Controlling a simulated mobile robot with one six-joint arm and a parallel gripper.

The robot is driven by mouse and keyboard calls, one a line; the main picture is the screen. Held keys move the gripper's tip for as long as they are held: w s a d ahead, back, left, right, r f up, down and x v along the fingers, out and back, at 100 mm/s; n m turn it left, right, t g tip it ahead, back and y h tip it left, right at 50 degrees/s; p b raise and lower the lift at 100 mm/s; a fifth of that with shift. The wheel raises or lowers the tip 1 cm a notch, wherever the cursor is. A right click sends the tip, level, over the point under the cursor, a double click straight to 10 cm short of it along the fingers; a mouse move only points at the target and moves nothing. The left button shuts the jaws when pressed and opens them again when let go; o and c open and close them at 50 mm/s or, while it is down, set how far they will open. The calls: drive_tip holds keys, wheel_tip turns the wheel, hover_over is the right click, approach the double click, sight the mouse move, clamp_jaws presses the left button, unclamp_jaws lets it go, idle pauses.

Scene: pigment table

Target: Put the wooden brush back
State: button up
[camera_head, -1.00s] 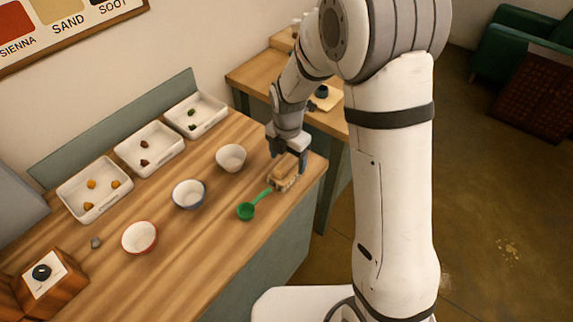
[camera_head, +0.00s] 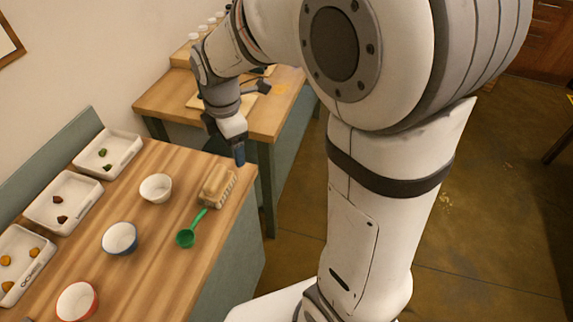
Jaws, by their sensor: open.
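The wooden brush (camera_head: 216,184), a tan block with pale bristles along its side, is at the far right corner of the near wooden table (camera_head: 150,250). I cannot tell whether it lies on the bare top or on a low rest. My gripper (camera_head: 239,156) is above and behind the brush, by the table's far right corner, apart from it and empty. Its dark blue fingertips point down; one finger hides most of the other.
A green scoop (camera_head: 188,236) lies close in front of the brush. A white bowl (camera_head: 155,189), a blue-rimmed bowl (camera_head: 120,239) and a red-rimmed bowl (camera_head: 77,302) stand to the left. White trays (camera_head: 110,152) line the back. A second table (camera_head: 160,102) stands beyond a gap.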

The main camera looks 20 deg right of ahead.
drive_tip(key=s+d+r+m+t, duration=0.1)
drive_tip(key=s+d+r+m, duration=0.1)
drive_tip(key=s+d+m, duration=0.2)
drive_tip(key=s+d+r+m+t, duration=0.1)
drive_tip(key=s+d+m, duration=0.3)
drive_tip(key=s+m, duration=0.7)
drive_tip(key=shift+d+r+m, duration=0.4)
drive_tip(key=shift+r+m, duration=0.3)
drive_tip(key=shift+m, duration=2.1)
drive_tip(key=shift+s, duration=0.1)
